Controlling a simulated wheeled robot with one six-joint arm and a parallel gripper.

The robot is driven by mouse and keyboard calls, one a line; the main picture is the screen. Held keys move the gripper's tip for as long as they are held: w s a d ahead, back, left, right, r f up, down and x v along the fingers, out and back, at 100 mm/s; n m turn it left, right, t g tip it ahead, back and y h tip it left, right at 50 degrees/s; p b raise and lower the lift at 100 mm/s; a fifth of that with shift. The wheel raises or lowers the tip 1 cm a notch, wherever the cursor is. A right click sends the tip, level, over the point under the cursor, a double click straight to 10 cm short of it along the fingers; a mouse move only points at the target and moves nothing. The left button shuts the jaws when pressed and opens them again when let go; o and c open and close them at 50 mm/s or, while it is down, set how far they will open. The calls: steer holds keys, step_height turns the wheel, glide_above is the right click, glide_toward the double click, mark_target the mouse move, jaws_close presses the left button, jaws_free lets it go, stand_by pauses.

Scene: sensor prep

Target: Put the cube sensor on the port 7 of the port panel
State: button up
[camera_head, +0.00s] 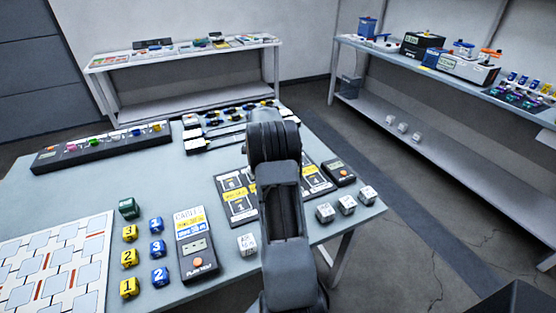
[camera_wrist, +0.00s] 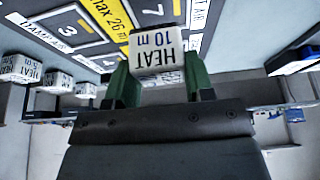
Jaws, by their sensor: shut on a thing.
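A white cube sensor (camera_wrist: 157,52) marked "HEAT 10 m" sits between the two green fingers of my gripper (camera_wrist: 158,72) in the wrist view. My gripper is shut on it. The port panel (camera_wrist: 105,22) lies beyond the cube, with ports 3 and 7 readable and a yellow "max 26 m" strip; the 7 shows just above the cube, partly cut by the frame edge. I cannot tell whether the cube touches the panel. In the head view the port panel (camera_head: 238,190) is partly covered by my arm, which also hides the gripper and held cube.
Several white cubes (camera_head: 347,204) stand right of the panel near the table edge, and another (camera_head: 248,243) stands left of my arm. A handheld meter (camera_head: 196,243), yellow cubes (camera_head: 129,258) and blue cubes (camera_head: 157,249) stand left. A small black device (camera_head: 338,172) borders the panel.

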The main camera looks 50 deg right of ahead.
steer(key=shift+d+f, duration=0.2)
steer(key=shift+f, duration=0.05)
steer(key=shift+w+f, duration=0.1)
steer(key=shift+f, duration=1.5)
steer(key=shift+f, duration=0.1)
steer(key=shift+f, duration=0.1)
steer(key=o, duration=1)
